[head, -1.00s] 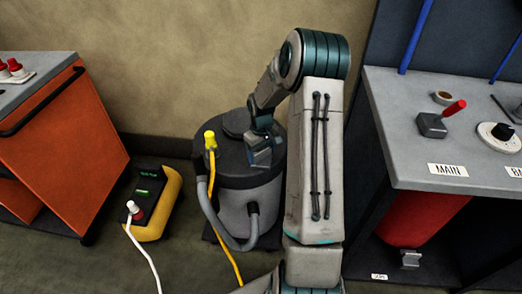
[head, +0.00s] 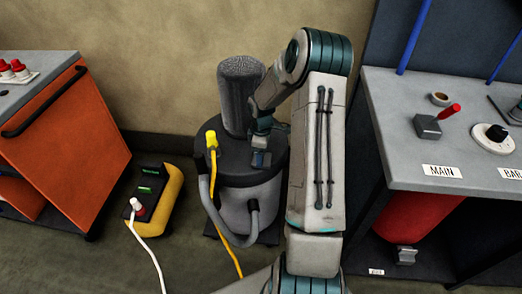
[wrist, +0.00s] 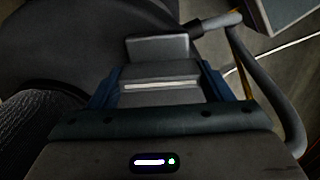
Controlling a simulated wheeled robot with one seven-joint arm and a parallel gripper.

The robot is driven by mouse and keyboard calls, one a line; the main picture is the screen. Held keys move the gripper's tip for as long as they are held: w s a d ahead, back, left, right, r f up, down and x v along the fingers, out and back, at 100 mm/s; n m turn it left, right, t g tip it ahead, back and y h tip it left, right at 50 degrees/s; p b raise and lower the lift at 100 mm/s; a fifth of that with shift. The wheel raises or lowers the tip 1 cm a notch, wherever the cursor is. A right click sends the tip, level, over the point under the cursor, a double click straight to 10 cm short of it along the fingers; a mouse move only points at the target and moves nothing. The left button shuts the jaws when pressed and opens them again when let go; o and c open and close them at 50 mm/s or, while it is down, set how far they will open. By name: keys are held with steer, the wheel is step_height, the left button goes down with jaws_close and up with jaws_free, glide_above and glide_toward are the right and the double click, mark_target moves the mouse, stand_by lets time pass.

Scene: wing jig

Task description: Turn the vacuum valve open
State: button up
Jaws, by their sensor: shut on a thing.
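A dark grey vacuum drum (head: 248,195) stands on the floor by the wall. The fingers' contact is partly hidden. On the right bench, a block with a red lever (head: 428,126) sits by the MAIN label, and a black knob on a white dial (head: 494,137) by a second label. No visible label names the vacuum valve.
A yellow-black power box (head: 155,200) with a white plug stands left of the drum. A yellow cable (head: 228,245) and grey hose (head: 222,222) run down the drum's front. An orange cabinet (head: 75,145) stands left; the grey bench (head: 400,100) is close to my arm's right.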

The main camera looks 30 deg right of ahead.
steer(key=shift+w+r, duration=0.1)
stand_by(0.5)
steer(key=o, duration=1)
step_height(320, 180, up, 14)
steer(key=shift+f+p, duration=0.1)
steer(key=shift+p, duration=0.25)
steer(key=s+a+r+m+t+p, duration=0.1)
steer(key=s+a+r+m, duration=0.2)
steer(key=s+a+r, duration=0.2)
steer(key=s+a+r+m+t+p, duration=0.1)
steer(key=s+a+r+m, duration=0.3)
steer(key=s, duration=0.8)
steer(key=s+a+r+m+p, duration=0.1)
steer(key=s+a+r+m, duration=0.3)
steer(key=s+a+r, duration=0.3)
steer(key=shift+s+r+t+p, duration=0.15)
steer(key=shift+s+t+p, duration=0.25)
steer(key=shift+s, duration=0.25)
